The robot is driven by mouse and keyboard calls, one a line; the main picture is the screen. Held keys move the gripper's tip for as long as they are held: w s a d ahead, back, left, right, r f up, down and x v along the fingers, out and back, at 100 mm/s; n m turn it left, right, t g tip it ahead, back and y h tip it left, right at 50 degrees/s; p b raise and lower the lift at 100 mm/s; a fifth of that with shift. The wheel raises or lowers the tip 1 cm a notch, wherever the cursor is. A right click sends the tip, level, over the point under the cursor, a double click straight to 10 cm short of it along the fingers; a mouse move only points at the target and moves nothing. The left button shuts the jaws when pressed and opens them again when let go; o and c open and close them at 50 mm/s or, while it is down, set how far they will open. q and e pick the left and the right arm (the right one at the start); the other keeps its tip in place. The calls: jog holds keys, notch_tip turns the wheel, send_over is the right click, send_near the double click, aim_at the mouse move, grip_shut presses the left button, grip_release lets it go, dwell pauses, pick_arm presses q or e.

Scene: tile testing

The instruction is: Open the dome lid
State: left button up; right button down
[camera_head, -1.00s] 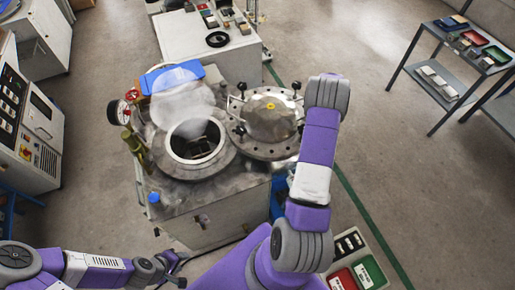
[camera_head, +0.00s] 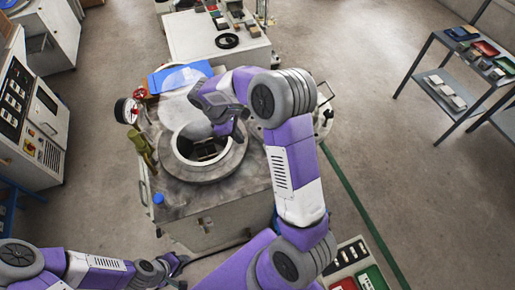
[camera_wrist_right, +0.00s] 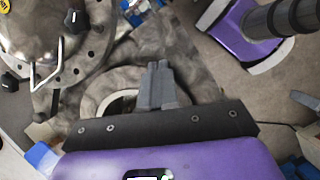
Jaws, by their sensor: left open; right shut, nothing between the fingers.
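The dome lid is a grey metal dome on a bolted round flange. In the head view it is mostly hidden behind my right arm, with only a bit of its right edge (camera_head: 326,118) showing. In the right wrist view the dome lid (camera_wrist_right: 35,30) is at upper left, with a wire handle and black knobs. It lies beside the vessel's round mouth (camera_head: 220,165), which is uncovered. My right gripper (camera_head: 238,134) is shut and empty, above the mouth's right side; its fingers show in the right wrist view (camera_wrist_right: 158,80). My left gripper (camera_head: 178,268) is open and empty at the lower left.
A pressure gauge (camera_head: 127,111) and a brass valve (camera_head: 142,147) stand on the vessel's left. A control cabinet (camera_head: 32,125) is at the left, a white bench (camera_head: 217,42) behind, a shelf table (camera_head: 462,75) at the right. The floor between is clear.

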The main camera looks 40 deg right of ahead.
pick_arm(q)
jog(key=shift+d+f+b, duration=0.25)
jog(key=shift+f+b, duration=0.15)
pick_arm(e)
jog(key=s+d+f, duration=0.5)
jog(key=d+f, duration=0.1)
jog(key=f, duration=0.2)
jog(key=shift+s+d+f, duration=0.15)
jog(key=shift+s+f, duration=0.25)
